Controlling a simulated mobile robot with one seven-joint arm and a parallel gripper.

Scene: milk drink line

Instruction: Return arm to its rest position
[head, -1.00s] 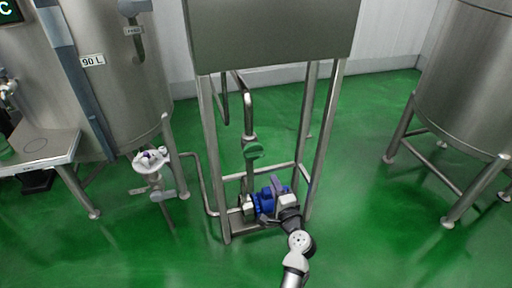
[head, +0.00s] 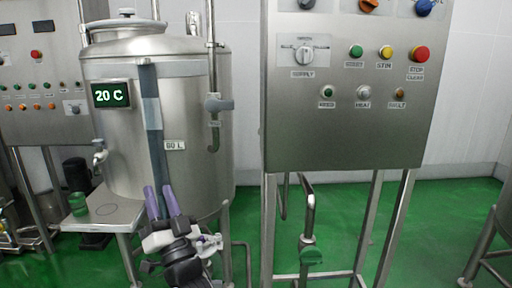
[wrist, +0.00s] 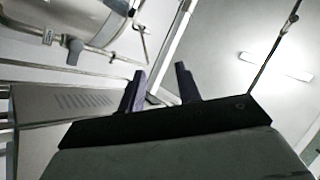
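My gripper (head: 163,202) shows in the lower left-middle of the head view. Its two purple fingers point up and stand apart with nothing between them. In the wrist view my gripper (wrist: 160,88) is also open and empty, with the ceiling and pipes beyond the fingers. The rest of my arm below the wrist is mostly cut off by the lower picture edge.
A steel control panel (head: 342,130) with buttons and a supply knob stands right of my gripper on legs. A small steel table (head: 120,214) with a green cup (head: 78,204) is at left. Green floor (head: 440,225) is open at right.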

